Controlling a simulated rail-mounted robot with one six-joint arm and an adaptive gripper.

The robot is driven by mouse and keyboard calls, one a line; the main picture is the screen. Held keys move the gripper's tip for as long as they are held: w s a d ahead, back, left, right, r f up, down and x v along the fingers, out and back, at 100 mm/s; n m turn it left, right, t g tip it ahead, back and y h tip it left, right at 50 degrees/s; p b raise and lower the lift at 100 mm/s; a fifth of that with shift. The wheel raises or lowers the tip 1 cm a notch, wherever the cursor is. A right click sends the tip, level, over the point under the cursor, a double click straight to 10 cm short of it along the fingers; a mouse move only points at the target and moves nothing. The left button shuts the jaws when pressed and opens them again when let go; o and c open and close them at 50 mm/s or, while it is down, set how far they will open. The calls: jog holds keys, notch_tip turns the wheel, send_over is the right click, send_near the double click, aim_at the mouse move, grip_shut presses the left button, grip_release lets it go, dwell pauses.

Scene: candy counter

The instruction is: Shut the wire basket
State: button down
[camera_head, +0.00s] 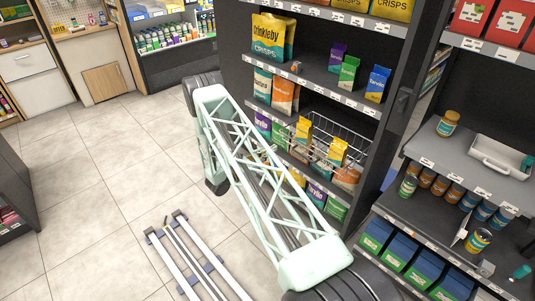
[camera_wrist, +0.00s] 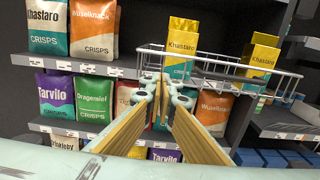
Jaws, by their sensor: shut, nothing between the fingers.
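The wire basket (camera_head: 347,132) sits at the middle shelf level of the dark rack and juts out past the shelf front. In the head view my arm hides the gripper and part of the basket.
Crisps bags (camera_wrist: 94,28) stand on the shelves beside and below the basket. A second shelf unit with jars and cans (camera_head: 425,178) stands at right. White rails (camera_head: 185,258) lie on the tiled floor (camera_head: 120,150), which is mostly clear at left.

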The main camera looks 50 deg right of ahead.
aim_at(286, 141)
jog(key=shift+s+d, duration=0.2)
jog(key=shift+d, duration=3.2)
jog(key=shift+d, duration=0.2)
